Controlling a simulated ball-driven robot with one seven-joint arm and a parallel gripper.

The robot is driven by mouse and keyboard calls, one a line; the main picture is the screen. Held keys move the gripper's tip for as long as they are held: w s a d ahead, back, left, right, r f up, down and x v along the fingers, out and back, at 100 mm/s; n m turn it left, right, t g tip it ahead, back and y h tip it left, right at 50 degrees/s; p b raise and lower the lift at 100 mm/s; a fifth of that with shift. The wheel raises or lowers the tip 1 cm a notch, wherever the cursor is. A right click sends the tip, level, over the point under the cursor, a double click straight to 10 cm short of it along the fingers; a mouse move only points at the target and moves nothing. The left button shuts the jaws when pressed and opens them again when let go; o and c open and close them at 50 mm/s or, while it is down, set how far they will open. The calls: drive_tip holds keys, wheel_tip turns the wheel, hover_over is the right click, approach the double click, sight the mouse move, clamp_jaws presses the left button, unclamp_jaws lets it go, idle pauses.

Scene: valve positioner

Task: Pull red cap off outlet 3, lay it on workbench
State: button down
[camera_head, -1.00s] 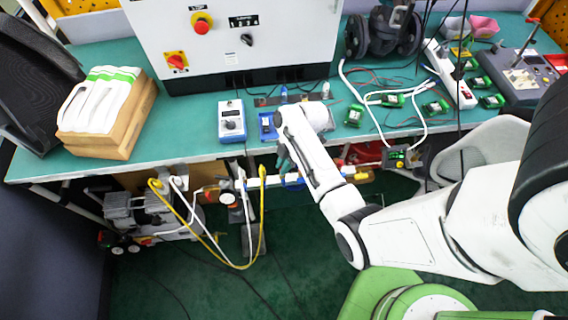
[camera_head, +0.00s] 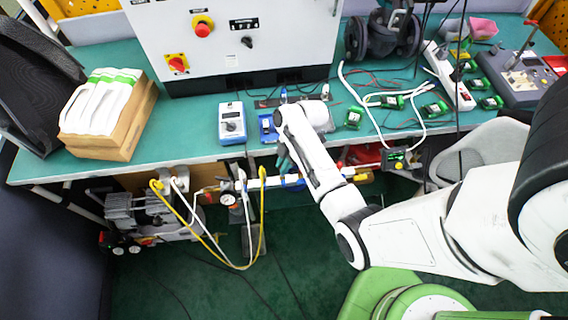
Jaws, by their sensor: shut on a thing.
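The workbench (camera_head: 190,125) has a teal top. Below its front edge runs a horizontal white pipe manifold (camera_head: 273,183) with a gauge, brass-coloured end fittings and a blue part. My arm crosses in front of it. My gripper (camera_head: 284,158) points down at the bench's front edge, just above the manifold, and is partly hidden by my arm. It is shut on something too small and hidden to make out. I cannot pick out the red cap or outlet 3.
A blue-white meter (camera_head: 231,122) and a blue tray (camera_head: 267,128) stand near the front edge. A wooden box (camera_head: 118,140) is at the left; circuit boards and cables fill the right. Bare bench lies between box and meter. Yellow and white hoses (camera_head: 222,256) hang below.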

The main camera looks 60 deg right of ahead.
drive_tip(key=shift+r, duration=1.75)
